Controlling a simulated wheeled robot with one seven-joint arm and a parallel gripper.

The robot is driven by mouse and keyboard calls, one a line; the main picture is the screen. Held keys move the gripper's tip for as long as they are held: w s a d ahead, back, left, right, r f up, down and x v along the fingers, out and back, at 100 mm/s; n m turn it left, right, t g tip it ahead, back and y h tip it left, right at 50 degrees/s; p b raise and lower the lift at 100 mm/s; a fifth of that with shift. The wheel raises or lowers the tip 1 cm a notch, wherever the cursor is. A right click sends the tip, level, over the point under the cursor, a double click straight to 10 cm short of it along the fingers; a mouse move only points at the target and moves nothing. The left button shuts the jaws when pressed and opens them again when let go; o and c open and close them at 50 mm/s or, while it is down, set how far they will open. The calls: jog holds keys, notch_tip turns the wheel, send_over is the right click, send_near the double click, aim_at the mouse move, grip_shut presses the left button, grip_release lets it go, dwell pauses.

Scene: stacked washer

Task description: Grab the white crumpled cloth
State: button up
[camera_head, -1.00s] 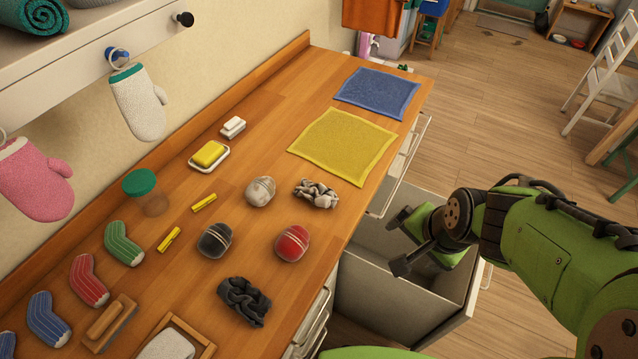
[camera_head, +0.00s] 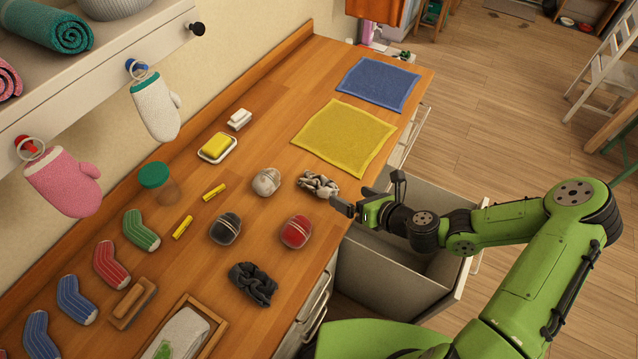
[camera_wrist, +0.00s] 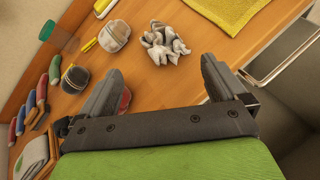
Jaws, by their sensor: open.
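The white crumpled cloth (camera_head: 318,184) lies on the wooden counter near its front edge, below the yellow cloth. It also shows in the wrist view (camera_wrist: 165,43), ahead of and between the fingers. My gripper (camera_head: 368,194) is open and empty just to the right of the crumpled cloth, at the counter's edge. In the wrist view its two fingers (camera_wrist: 160,85) are spread wide, and the cloth lies beyond the fingertips, apart from them.
A whitish ball (camera_head: 266,181), a red ball (camera_head: 296,232) and a dark ball (camera_head: 226,229) sit nearby. A dark crumpled cloth (camera_head: 253,284) lies lower down. A yellow cloth (camera_head: 345,138) lies flat behind. An open drawer (camera_head: 400,272) is below my gripper.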

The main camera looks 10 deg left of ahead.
aim_at(329, 186)
jog(key=x, duration=1.2)
jog(key=shift+w+a+f, duration=0.15)
jog(key=shift+c, duration=0.5)
jog(key=c, duration=0.7)
